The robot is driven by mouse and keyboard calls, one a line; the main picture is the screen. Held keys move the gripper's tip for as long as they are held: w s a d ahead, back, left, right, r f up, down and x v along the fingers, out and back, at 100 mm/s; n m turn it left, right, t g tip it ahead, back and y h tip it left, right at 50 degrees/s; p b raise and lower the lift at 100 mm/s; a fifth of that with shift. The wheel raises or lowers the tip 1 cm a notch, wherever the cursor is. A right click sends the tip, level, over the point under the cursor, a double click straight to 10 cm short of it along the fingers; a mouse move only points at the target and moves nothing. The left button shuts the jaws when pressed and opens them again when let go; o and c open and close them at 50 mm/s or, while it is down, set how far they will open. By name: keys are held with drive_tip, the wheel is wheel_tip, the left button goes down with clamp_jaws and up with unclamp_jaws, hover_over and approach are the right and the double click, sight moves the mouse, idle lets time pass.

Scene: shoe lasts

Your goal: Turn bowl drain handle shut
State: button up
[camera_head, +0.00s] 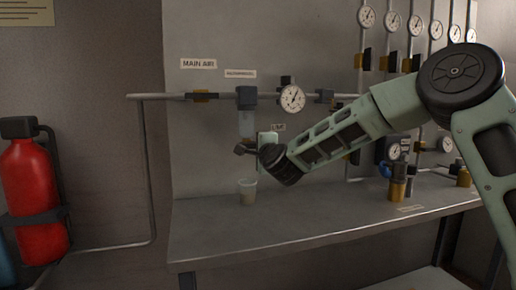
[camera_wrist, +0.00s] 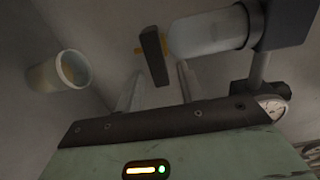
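The bowl drain handle is a dark flat bar (camera_wrist: 153,56) with a small orange-yellow part behind it in the wrist view. It stands nearly upright in that picture, beside the translucent filter bowl (camera_wrist: 208,33). My gripper (camera_wrist: 160,70) is open, with one pale finger on each side of the bar's lower end. Gaps show on both sides, and I see no clear contact. In the head view the bowl (camera_head: 246,125) hangs under its dark housing (camera_head: 246,98) on the pipe. My wrist partly covers the area below it, and the fingertips cannot be made out there.
A small cup (camera_head: 247,192) stands on the grey bench (camera_head: 300,215) below the bowl; it also shows in the wrist view (camera_wrist: 72,69). A round gauge (camera_head: 292,98) is right of the housing. A red extinguisher (camera_head: 35,190) is at far left.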

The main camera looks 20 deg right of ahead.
drive_tip(key=s, duration=1.7)
drive_tip(key=shift+s, duration=0.25)
drive_tip(key=s+a+f+n+g+y, duration=0.5)
drive_tip(key=s+a+f+n+g, duration=0.5)
drive_tip(key=s+a+f+n, duration=0.4)
drive_tip(key=s+f+n+g+h, duration=0.1)
drive_tip(key=s+f+n+g, duration=0.3)
drive_tip(key=s, duration=0.5)
drive_tip(key=s+d+f+n+g+h, duration=0.1)
drive_tip(key=s+d+n+g+h, duration=0.3)
drive_tip(key=s+n, duration=0.55)
wheel_tip(320, 180, up, 14)
drive_tip(key=s+d+m+p, duration=0.1)
drive_tip(key=p, duration=1.3)
drive_tip(key=shift+s+d+r+m+y, duration=0.25)
drive_tip(key=shift+s+d+m+y, duration=0.05)
drive_tip(key=shift+s+d+m, duration=0.1)
